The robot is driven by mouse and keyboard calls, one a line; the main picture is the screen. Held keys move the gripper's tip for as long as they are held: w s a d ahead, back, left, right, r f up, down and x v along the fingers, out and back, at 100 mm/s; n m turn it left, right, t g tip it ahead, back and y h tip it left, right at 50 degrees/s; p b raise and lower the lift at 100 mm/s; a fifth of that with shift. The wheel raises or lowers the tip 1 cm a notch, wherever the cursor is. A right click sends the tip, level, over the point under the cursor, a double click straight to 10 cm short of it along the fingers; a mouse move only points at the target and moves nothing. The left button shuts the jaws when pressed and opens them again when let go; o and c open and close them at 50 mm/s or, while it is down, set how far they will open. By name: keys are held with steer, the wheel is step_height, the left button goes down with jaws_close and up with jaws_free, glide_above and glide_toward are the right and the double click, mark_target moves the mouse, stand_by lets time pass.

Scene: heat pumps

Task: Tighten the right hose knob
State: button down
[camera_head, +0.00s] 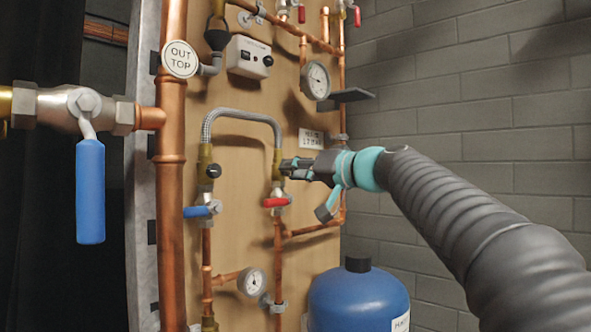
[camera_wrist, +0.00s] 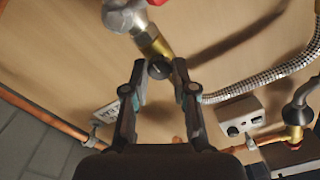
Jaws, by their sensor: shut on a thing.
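The braided hose (camera_head: 240,113) arches between two brass fittings on the wooden board. The left hose knob (camera_head: 213,171) is black and sits on the left fitting. The right fitting (camera_head: 277,160) stands above the valve with the red handle (camera_head: 275,202). My gripper (camera_head: 284,168) reaches in from the right to the right fitting, and its fingers hide the knob in the head view. In the wrist view, the black right hose knob (camera_wrist: 159,68) sits between the fingertips of my gripper (camera_wrist: 159,72), which is shut on it. The brass fitting also shows in the wrist view (camera_wrist: 153,43).
A blue-handled valve (camera_head: 202,210) is left of the red one. A gauge (camera_head: 316,80) and a dark shelf-like plate (camera_head: 346,96) are above my gripper. A blue tank (camera_head: 357,300) stands below. A large copper pipe (camera_head: 171,200) runs upright at the left.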

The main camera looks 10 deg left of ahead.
steer(key=shift+f+m+p, duration=0.15)
steer(key=shift+m+p, duration=3)
steer(key=shift+m, duration=6.05)
steer(key=c, duration=0.9)
jaws_free()
steer(key=shift+c, duration=0.2)
steer(key=v, duration=1.2)
